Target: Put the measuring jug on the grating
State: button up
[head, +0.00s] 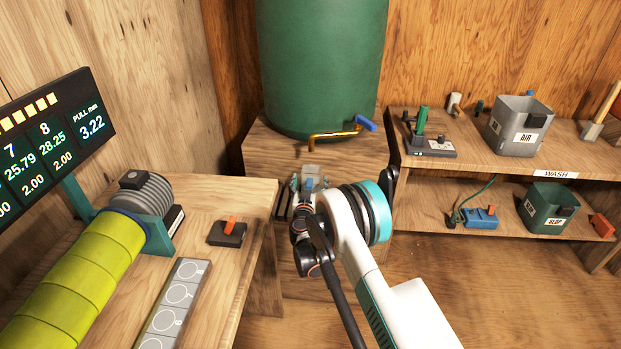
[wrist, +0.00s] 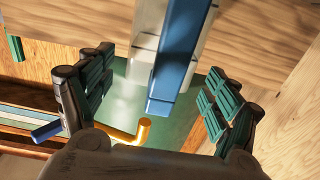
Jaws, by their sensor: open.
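The measuring jug (head: 312,172) is a pale, see-through vessel with a blue handle, largely hidden behind my gripper in the head view. It stands by the tank's tap. In the wrist view its blue handle (wrist: 180,50) runs down between my fingers, apart from both, with the pale body behind it. My gripper (head: 305,194) is open at the jug; its ribbed green fingers show in the wrist view (wrist: 155,98). I cannot make out the grating for certain; a dark strip beside the gripper is mostly hidden.
A green tank (head: 320,60) with a brass tap (head: 332,135) stands on a wooden stand (head: 262,150). Right, shelves hold a grey AIR bucket (head: 516,125) and a green SLOP bucket (head: 549,207). Left, a bench (head: 215,270) carries a yellow-green roller (head: 75,280) and a switch (head: 228,232).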

jog(key=s+p, duration=0.2)
jog(key=s, duration=0.7)
jog(key=w+d+r+m+g+h, duration=0.1)
jog(key=d+r+g, duration=0.1)
jog(key=d+r, duration=0.55)
jog(key=d+r+g+h, duration=0.15)
jog(key=d+r, duration=0.25)
jog(key=r, duration=0.7)
jog(key=s+d+r+g+h, duration=0.1)
jog(key=s+d+r+g, duration=0.2)
jog(key=s+d+r, duration=0.75)
jog(key=s+d+r+g+y, duration=0.1)
jog(key=s+d+r, duration=0.15)
jog(key=s, duration=0.55)
jog(key=s+d+r+g, duration=0.1)
jog(key=s+d+r, duration=0.15)
jog(key=s, duration=0.55)
jog(key=s+f+n+g+y, duration=0.1)
jog(key=s+f+g+y, duration=0.1)
jog(key=s, duration=1.7)
jog(key=shift+s+f+y, duration=0.25)
jog(key=shift+f+y, duration=0.3)
jog(key=shift+f, duration=0.35)
